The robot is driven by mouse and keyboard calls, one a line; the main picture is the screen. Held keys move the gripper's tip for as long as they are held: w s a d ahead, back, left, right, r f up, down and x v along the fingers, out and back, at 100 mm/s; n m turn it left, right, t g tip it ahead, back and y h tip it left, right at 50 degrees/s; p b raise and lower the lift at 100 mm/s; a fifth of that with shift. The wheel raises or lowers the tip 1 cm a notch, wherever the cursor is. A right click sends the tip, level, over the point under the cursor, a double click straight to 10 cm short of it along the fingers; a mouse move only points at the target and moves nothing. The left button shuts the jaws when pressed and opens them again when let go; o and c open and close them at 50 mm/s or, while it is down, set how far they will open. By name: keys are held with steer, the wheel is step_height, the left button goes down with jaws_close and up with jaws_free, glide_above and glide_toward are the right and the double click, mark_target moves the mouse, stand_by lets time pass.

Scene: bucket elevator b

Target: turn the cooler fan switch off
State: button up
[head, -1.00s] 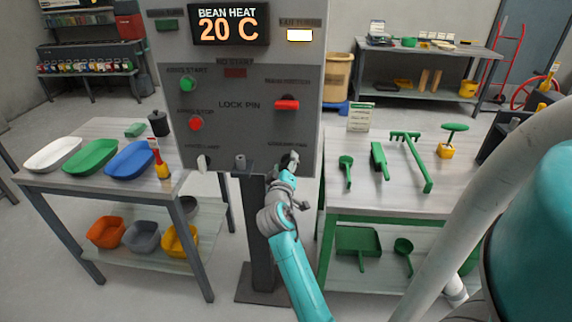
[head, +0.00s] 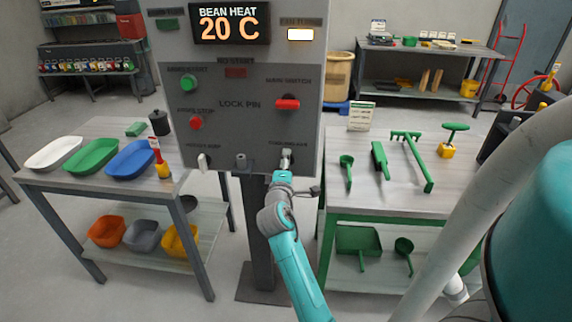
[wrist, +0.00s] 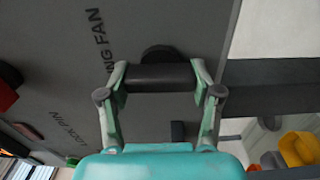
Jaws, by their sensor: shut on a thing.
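The grey control panel (head: 225,140) stands in front of me. The cooling fan switch (head: 286,155) is a small handle at its lower right, under its label, and looks upright in the head view. In the wrist view the handle is a dark bar (wrist: 160,78) with a round base behind it, beside the partly visible label ending in "NG FAN". My gripper (head: 284,168) is at the switch from below. In the wrist view my gripper (wrist: 160,80) has a finger at each end of the bar, shut on it. My gripper partly hides the switch in the head view.
A red main switch (head: 288,104) lies horizontal above, and a pale upright switch (head: 204,162) is at the lower left. A stub (head: 241,161) sticks out between. Tables with trays (head: 90,157) and green tools (head: 411,160) flank the panel.

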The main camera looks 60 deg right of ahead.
steer(key=shift+n, duration=0.3)
steer(key=o, duration=1.2)
steer(key=shift+c, duration=0.2)
steer(key=v, duration=1.2)
steer(key=shift+a+f, duration=0.1)
steer(key=shift+f, duration=0.05)
